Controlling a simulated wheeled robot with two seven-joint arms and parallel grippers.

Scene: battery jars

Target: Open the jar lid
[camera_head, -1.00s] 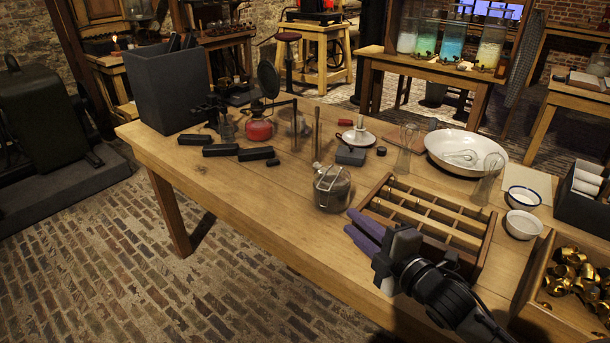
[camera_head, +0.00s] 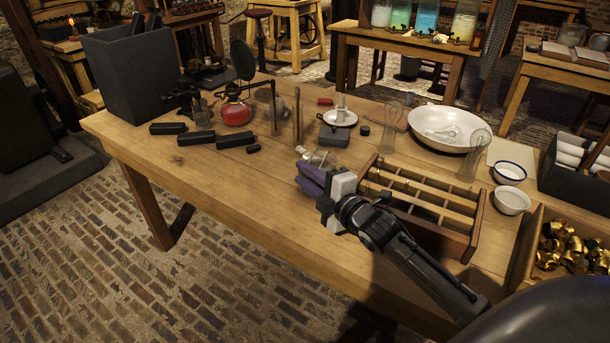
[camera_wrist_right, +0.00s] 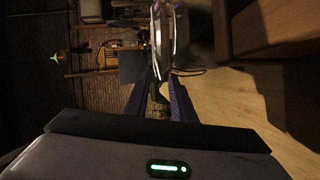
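The jar (camera_head: 322,157), a small glass vessel with a metal top, stands on the table left of the wooden rack. In the head view my right gripper hides most of it. My right gripper (camera_head: 308,178) has purple fingers that reach in at the jar from the front. In the right wrist view the gripper (camera_wrist_right: 161,82) shows its two fingers apart, with a gap between the tips. The jar's shiny curved edge (camera_wrist_right: 165,40) lies just beyond and between the fingertips. I cannot tell whether they touch it. My left gripper is not in view.
The divided wooden rack (camera_head: 473,240) stands close right of the gripper. A red burner (camera_head: 234,115), dark blocks (camera_head: 196,138) and upright rods (camera_head: 297,118) stand behind and left. A white basin (camera_head: 425,118) and bowls (camera_head: 511,201) are right. The front left tabletop is clear.

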